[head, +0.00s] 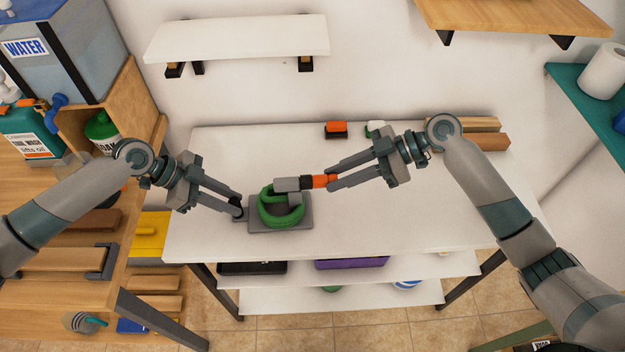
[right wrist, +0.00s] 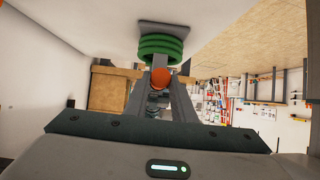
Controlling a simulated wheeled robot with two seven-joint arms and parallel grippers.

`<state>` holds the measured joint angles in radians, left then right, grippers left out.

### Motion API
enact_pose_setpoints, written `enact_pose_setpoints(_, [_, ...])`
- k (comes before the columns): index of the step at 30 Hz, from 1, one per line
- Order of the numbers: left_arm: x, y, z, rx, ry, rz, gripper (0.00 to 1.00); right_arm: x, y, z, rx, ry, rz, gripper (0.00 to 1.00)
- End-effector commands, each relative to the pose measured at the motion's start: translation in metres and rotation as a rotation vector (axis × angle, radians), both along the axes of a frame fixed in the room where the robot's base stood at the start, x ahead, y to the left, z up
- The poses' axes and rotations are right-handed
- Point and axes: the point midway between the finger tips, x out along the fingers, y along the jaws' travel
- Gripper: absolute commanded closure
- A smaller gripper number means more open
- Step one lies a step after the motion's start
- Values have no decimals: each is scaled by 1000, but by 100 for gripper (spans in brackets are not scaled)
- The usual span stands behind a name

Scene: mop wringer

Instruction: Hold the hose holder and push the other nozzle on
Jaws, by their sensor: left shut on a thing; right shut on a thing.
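The hose holder (head: 301,222) is a grey base plate with a coiled green hose (head: 268,212) on it. It stands on the white table. A grey piece (head: 287,184) sticks up at the top of the coil. My left gripper (head: 240,209) is shut on the left edge of the holder. My right gripper (head: 331,182) is shut on an orange nozzle (head: 319,182), whose left end meets the grey piece. I cannot tell how far it is on. In the right wrist view the orange nozzle (right wrist: 161,77) sits between the fingers, in front of the green coil (right wrist: 160,48).
An orange and black item (head: 336,129) and a white and green one (head: 375,128) stand at the table's back edge. Wooden blocks (head: 480,134) lie at the back right. The table (head: 400,225) is clear at the front right. A wooden bench with bottles stands left.

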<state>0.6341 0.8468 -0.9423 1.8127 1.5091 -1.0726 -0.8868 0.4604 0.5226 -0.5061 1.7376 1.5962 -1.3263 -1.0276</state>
Motion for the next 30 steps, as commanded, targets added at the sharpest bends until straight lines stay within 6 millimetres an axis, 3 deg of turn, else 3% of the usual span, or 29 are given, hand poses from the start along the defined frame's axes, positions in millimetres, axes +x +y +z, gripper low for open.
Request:
enact_pose_setpoints(5, [0,0,-1,0,1,-1,100,0,2,0,1,0,1,98])
enact_pose_setpoints(6, [0,0,-1,0,1,-1,100,0,2,0,1,0,1,70])
enact_pose_setpoints(8, [0,0,-1,0,1,-1,100,0,2,0,1,1,1,55])
enact_pose_setpoints(20, [0,0,-1,0,1,-1,100,0,-1,1,0,0,0,55])
enact_pose_setpoints(30, [0,0,-1,1,1,-1,100,2,-33,19,-2,-1,-2,55])
